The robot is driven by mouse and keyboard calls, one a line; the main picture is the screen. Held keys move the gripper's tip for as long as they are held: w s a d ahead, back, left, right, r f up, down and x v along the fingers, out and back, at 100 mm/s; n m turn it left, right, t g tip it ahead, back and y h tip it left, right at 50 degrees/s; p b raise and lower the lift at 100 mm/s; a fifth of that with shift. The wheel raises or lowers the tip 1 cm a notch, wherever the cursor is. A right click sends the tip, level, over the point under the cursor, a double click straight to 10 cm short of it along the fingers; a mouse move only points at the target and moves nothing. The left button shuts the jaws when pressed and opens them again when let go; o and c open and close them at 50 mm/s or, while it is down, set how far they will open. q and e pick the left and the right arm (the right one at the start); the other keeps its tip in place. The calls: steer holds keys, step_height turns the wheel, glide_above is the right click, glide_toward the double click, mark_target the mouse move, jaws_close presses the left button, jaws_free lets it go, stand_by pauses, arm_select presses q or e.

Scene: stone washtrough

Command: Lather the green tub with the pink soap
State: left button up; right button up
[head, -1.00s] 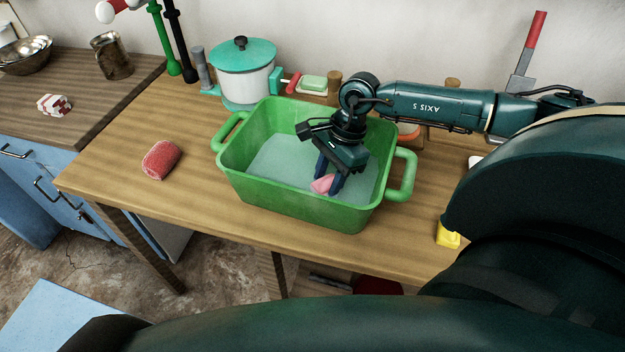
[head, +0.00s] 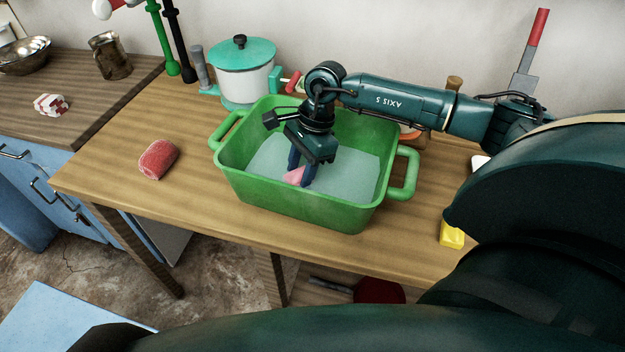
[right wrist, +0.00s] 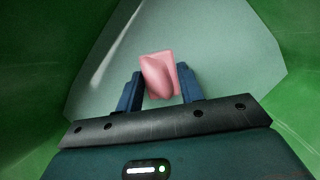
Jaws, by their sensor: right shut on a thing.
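The green tub (head: 300,208) stands on the wooden table, a handle at each end, its floor covered by a pale blue-grey surface. My right gripper (head: 301,180) reaches down inside the tub, left of its middle. It is shut on the pink soap (head: 293,176), which shows between the dark blue fingers. In the right wrist view the pink soap (right wrist: 158,76) sits between the fingertips, over the pale tub floor; I cannot tell whether it touches. No lather can be made out. My left gripper is not in view.
A yellow block (head: 451,235) is near the front edge at right. The table's left front is clear.

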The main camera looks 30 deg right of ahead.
steer(key=s+d, duration=0.2)
steer(key=s, duration=0.1)
steer(key=s+d, duration=0.1)
steer(key=s, duration=0.1)
steer(key=shift+d, duration=0.25)
steer(key=shift+w, duration=0.1)
steer(key=shift+a, duration=0.1)
steer(key=shift+w+a, duration=0.2)
steer(key=shift+w, duration=0.1)
steer(key=w+a+b, duration=0.1)
steer(key=w, duration=0.1)
steer(key=w+a, duration=0.2)
steer(key=shift+w+b, duration=0.15)
steer(key=shift+b, duration=0.2)
